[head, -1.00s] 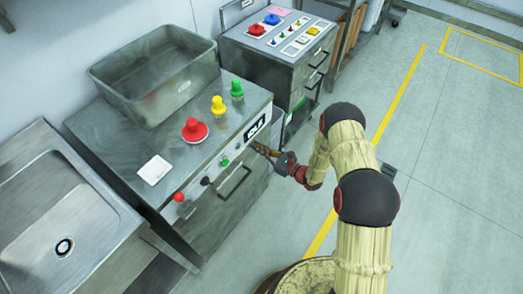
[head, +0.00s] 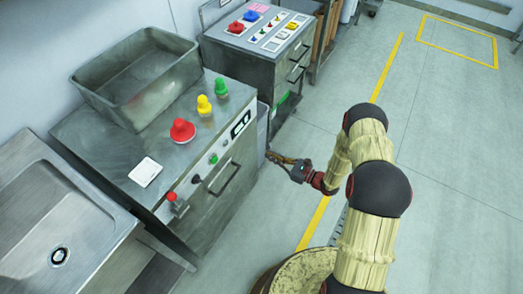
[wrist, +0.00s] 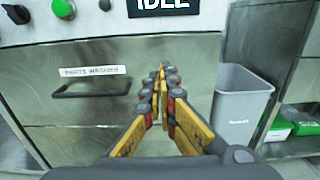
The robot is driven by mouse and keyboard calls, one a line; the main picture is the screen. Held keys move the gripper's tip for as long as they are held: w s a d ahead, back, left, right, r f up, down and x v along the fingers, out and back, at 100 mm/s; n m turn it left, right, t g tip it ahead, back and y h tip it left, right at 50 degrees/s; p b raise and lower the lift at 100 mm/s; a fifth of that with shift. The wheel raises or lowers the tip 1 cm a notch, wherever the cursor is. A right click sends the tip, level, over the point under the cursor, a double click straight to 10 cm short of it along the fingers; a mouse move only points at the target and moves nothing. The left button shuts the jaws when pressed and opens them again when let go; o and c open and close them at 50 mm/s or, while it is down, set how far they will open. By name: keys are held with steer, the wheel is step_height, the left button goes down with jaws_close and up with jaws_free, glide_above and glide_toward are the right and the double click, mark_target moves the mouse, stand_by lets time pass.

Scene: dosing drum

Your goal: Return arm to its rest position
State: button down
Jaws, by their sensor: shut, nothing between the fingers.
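My arm reaches from the bottom right of the head view, bent at the elbow. My gripper (head: 272,155) is shut and empty, held in the air beside the front right corner of a grey metal cabinet (head: 215,207). In the wrist view my gripper (wrist: 162,68) shows its yellow and black fingers meeting at the tips. It points toward the cabinet front (wrist: 100,145), which has a drawer handle, a label reading "PARTS WASHER" and a display (wrist: 163,5) reading "IDLE". The fingers look apart from the cabinet.
A grey bin (wrist: 240,105) stands right of the cabinet. Floor to the right is clear.

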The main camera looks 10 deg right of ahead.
steer(key=shift+s+d, duration=0.4)
